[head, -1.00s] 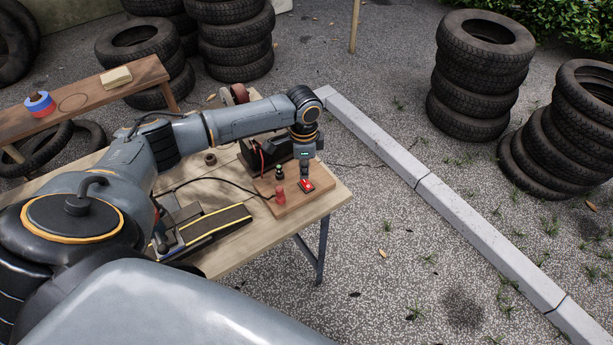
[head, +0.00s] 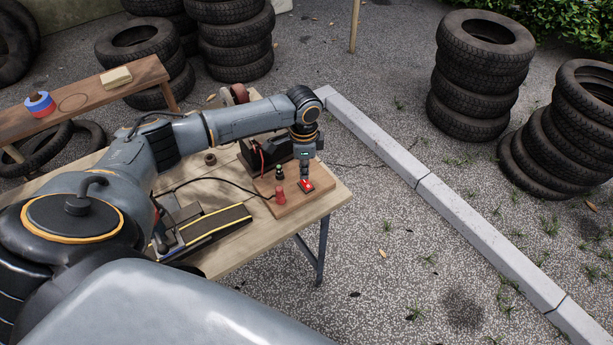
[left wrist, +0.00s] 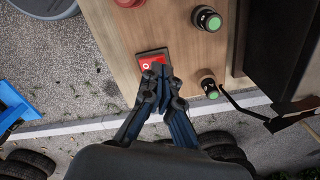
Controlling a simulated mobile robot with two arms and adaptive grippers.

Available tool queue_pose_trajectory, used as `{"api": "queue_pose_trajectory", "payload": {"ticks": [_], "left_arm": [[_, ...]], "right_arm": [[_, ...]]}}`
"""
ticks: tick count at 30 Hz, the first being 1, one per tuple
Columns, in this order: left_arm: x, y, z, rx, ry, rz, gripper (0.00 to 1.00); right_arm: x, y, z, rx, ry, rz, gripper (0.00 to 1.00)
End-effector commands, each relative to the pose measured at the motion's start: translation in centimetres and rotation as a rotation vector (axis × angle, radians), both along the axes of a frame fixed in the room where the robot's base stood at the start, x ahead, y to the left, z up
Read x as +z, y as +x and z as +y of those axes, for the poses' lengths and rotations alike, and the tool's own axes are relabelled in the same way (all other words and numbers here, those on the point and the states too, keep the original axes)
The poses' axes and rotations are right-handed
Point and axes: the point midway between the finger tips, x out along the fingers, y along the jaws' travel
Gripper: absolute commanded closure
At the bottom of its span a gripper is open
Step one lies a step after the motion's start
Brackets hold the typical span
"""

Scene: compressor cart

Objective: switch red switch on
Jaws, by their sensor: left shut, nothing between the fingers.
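The red switch (head: 307,185) is a small red rocker in a dark frame on a wooden board (head: 290,205) at the table's right end. In the left wrist view the red switch (left wrist: 152,64) shows a white round mark on its upper part. My left gripper (head: 305,181) points down at the switch. In the left wrist view its shut, empty fingertips (left wrist: 160,72) cover the lower part of the switch. Whether they touch it, and which way the rocker is tilted, I cannot tell. My right gripper is not in view.
A red knob (head: 280,193) and a black, green-topped button (head: 279,172) stand on the board close to the switch. A second green button (left wrist: 210,88) shows in the left wrist view. A dark box (head: 265,153) stands behind the board. Tyre stacks (head: 470,75) stand farther off.

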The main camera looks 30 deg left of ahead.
Motion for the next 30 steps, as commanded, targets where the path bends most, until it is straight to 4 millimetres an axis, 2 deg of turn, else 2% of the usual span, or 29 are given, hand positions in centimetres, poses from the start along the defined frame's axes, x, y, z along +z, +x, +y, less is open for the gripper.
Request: {"api": "queue_pose_trajectory", "payload": {"ticks": [30], "left_arm": [[-1.2, 0.0, 0.0, 0.0, 0.0, 0.0, 1.0]], "right_arm": [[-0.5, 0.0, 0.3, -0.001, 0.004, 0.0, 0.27]]}}
